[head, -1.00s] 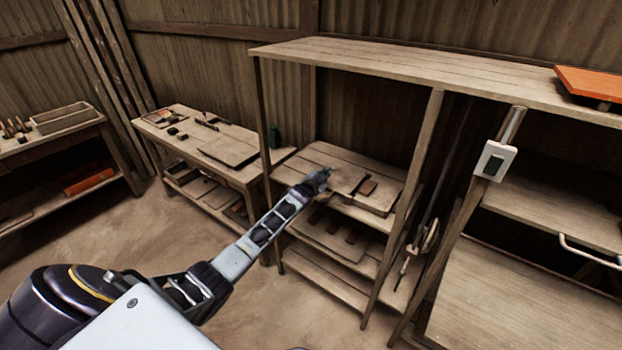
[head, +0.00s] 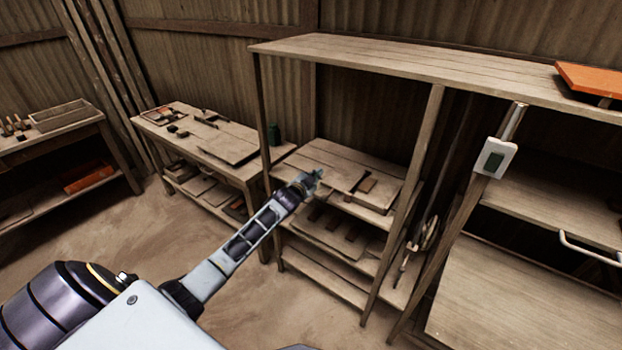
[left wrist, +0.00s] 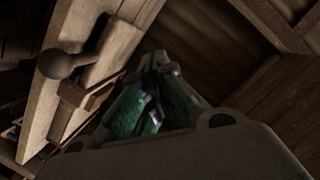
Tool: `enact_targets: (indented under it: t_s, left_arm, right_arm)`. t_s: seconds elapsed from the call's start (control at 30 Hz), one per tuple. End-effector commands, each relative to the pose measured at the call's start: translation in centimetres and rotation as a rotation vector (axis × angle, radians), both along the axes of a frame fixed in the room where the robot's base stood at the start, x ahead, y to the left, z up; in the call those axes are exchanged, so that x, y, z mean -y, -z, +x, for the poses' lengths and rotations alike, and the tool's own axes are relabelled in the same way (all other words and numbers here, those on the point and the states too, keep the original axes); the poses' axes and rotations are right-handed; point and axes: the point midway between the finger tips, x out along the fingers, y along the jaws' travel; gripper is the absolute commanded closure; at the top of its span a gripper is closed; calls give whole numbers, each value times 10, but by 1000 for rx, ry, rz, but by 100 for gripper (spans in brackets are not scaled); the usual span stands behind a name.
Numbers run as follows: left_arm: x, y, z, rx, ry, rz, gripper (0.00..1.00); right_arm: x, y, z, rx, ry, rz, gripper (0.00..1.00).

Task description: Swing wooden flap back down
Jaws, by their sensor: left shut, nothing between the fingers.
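My left gripper (head: 313,180) is shut and empty, just above the near left part of a low wooden stand's top (head: 315,153). A flat board with a dark slot and a small brown block (head: 367,185) lies on that top. I cannot tell for sure which board is the flap. In the left wrist view the shut green-padded fingers (left wrist: 160,80) point past a pale wooden board (left wrist: 95,75) at left. That board looks steeply angled in this view, with a dark round knob (left wrist: 62,63) beside a slot. No contact with the fingers shows. My right gripper is out of view.
A tall wooden shelf frame with a long top (head: 400,62) spans above the stand, its posts close by. A workbench (head: 195,140) stands to the left. A white switch box (head: 495,160) is on a post at right. Open floor (head: 130,225) lies at left.

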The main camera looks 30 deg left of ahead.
Motion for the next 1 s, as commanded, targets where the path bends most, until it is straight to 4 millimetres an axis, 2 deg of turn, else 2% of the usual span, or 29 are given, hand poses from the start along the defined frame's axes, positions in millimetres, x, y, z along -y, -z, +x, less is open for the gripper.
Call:
enact_targets:
  t_s: [0.4, 1.0]
  left_arm:
    - [-2, -6, -26, 0, 0, 1, 100]
    - [-2, -7, -29, 0, 0, 1, 100]
  right_arm:
    - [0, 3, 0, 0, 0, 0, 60]
    - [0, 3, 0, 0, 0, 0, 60]
